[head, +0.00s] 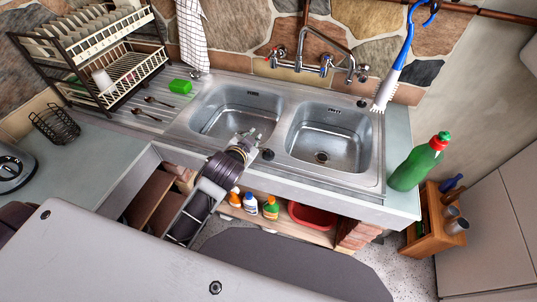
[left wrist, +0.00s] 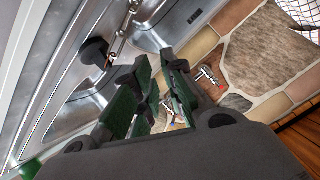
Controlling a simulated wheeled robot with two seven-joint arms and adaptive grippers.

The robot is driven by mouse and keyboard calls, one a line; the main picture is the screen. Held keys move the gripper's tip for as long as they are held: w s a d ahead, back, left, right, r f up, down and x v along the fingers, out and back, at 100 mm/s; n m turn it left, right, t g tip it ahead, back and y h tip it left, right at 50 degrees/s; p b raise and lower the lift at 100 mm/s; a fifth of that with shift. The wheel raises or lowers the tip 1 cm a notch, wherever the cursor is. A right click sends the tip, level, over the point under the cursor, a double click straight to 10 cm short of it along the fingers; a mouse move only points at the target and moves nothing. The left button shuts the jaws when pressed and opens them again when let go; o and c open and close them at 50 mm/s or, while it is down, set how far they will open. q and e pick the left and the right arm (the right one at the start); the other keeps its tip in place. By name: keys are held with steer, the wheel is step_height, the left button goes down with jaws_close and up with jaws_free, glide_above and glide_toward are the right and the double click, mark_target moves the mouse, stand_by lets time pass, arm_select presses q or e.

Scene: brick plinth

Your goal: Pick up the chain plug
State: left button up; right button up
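A round black plug (head: 267,154) sits on the steel sink's front ledge, between the two basins. In the left wrist view, the black plug (left wrist: 93,52) shows to the left of my fingers, with a thin metal chain running from it. My left gripper (head: 251,136) is over the divider between the basins, just left of and beyond the plug, not touching it. Its green-padded fingers (left wrist: 157,68) are apart, with nothing seen between them. My right gripper is in neither view.
The left basin (head: 235,112) and right basin (head: 322,140) are empty. The tap (head: 322,55) stands behind them. A green bottle (head: 418,164) stands at the right, a dish rack (head: 98,65) and green sponge (head: 180,86) at the left. Bottles (head: 250,203) stand below.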

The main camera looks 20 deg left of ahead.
arm_select(q)
steer(key=w+d+r+m+t+h, duration=0.35)
steer(key=d+r+m, duration=0.25)
steer(key=r, duration=0.5)
steer(key=w+d+r+m+t+h, duration=0.3)
steer(key=d+r+m+t+h, duration=0.25)
steer(key=r, duration=0.45)
steer(key=s+d+r+m+g+h, duration=0.3)
steer(key=s+d+m+g+h, duration=0.35)
steer(key=m, duration=0.65)
steer(key=s+d+r+m+g+h, duration=0.25)
steer(key=d+m+g+h, duration=0.45)
steer(key=d+m+g, duration=0.4)
step_height(320, 180, down, 15)
steer(key=s+a+m+g+y, duration=0.25)
steer(key=m+g+y, duration=0.35)
steer(key=m+y, duration=0.5)
steer(key=w+a+f+m+t+y, duration=0.1)
steer(key=a+y, duration=0.4)
steer(key=a, duration=0.5)
steer(key=w+a+f+m+t+y, duration=0.1)
steer(key=w+a+f+y, duration=0.2)
steer(key=a, duration=0.8)
steer(key=w+y, duration=0.2)
steer(key=w, duration=0.1)
steer(key=shift+w+f+y, duration=0.2)
steer(key=shift+w+y, duration=0.1)
steer(key=shift+y, duration=0.05)
